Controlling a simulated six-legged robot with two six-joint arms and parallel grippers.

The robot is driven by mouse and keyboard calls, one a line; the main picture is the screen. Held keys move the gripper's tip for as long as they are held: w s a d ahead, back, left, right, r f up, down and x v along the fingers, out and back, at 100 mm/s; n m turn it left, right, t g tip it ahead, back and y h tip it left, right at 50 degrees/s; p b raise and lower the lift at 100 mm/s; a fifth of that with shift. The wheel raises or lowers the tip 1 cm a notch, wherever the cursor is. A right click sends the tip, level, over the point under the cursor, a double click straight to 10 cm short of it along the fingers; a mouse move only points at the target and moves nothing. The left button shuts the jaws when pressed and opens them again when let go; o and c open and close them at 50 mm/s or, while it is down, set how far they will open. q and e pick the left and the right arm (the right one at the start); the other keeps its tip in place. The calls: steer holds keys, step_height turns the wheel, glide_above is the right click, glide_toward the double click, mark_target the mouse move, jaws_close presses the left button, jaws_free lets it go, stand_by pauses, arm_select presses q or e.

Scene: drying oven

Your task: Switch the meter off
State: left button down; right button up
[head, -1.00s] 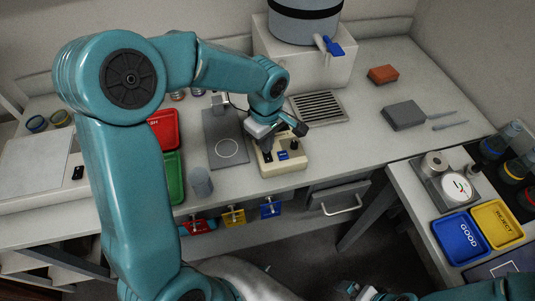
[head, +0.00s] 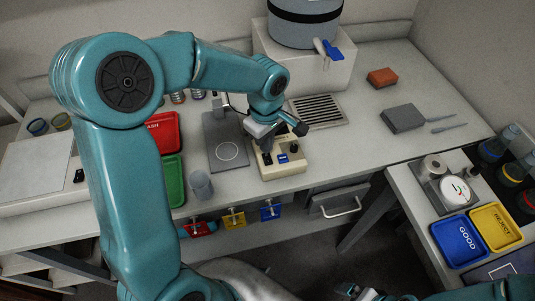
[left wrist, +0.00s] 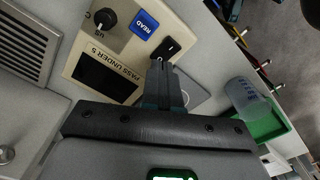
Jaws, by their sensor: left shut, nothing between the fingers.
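The meter (head: 290,170) is a cream box on the bench, with a blue READ button (head: 283,158) and a black knob (head: 294,148). My left gripper (head: 264,146) is shut and empty, over the meter's left part. In the left wrist view, its fingertips (left wrist: 158,64) are close beside the small black rocker switch (left wrist: 170,48); I cannot tell whether they touch it. The meter's display window (left wrist: 106,76) looks dark, above the words PASS UNDER 5. My right gripper (head: 352,291) shows only partly at the bottom edge, and its jaws are unclear.
A grey plate with a ring (head: 226,152) lies left of the meter, with a clear cup (head: 201,185) in front. Red (head: 161,131) and green (head: 172,180) trays stand further left. A vent grille (head: 320,111) lies behind.

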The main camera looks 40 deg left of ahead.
arm_select(q)
step_height(320, 180, up, 5)
steer(key=p, duration=0.2)
steer(key=shift+f+p, duration=0.1)
steer(key=shift+p, duration=0.25)
stand_by(0.4)
